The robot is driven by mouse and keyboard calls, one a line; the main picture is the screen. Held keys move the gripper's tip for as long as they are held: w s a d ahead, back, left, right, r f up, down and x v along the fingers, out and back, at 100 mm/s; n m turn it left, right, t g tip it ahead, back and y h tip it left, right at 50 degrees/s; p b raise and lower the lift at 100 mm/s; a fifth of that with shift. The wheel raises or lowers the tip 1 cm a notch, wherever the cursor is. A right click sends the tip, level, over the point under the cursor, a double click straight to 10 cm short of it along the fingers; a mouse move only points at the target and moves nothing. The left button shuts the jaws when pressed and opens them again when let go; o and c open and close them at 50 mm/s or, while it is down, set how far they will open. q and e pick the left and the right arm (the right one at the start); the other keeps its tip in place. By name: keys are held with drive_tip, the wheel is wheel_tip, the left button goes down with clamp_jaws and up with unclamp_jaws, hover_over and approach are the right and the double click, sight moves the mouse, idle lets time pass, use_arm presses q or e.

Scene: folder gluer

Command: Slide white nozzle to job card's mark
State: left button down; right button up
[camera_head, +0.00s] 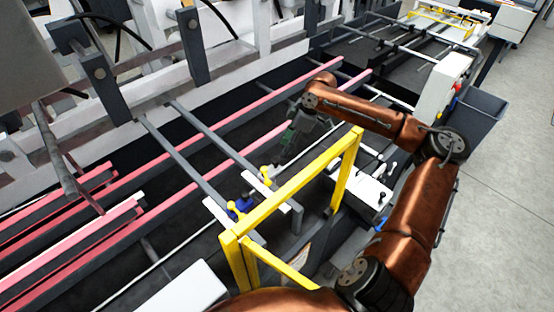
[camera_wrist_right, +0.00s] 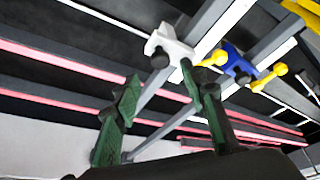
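The white nozzle (camera_wrist_right: 170,46) sits on a grey bar in the right wrist view, with a yellow knob (camera_wrist_right: 216,57) at its side. In the head view it is small and hard to make out beside a yellow knob (camera_head: 265,172). My right gripper (camera_wrist_right: 160,78) is open, its two green fingers apart, with the nozzle beyond the tips. One fingertip overlaps the nozzle's edge in the picture; I cannot tell whether they touch. The right gripper (camera_head: 300,130) hangs over the rails in the head view. I cannot make out the job card or its mark. My left gripper is out of view.
A blue nozzle (camera_head: 243,203) with a yellow knob sits close to the white one, also in the wrist view (camera_wrist_right: 238,64). A yellow guard frame (camera_head: 300,187) stands in front. Long red-edged rails (camera_head: 225,120) run behind. Clear floor (camera_head: 500,200) lies at right.

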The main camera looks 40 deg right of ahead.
sight(276, 159)
drive_tip(key=x, duration=0.7)
drive_tip(key=shift+w+a+f, duration=0.1)
drive_tip(key=shift+w+a, duration=0.05)
drive_tip(key=shift+a, duration=0.05)
drive_tip(key=shift+c, duration=0.7)
clamp_jaws()
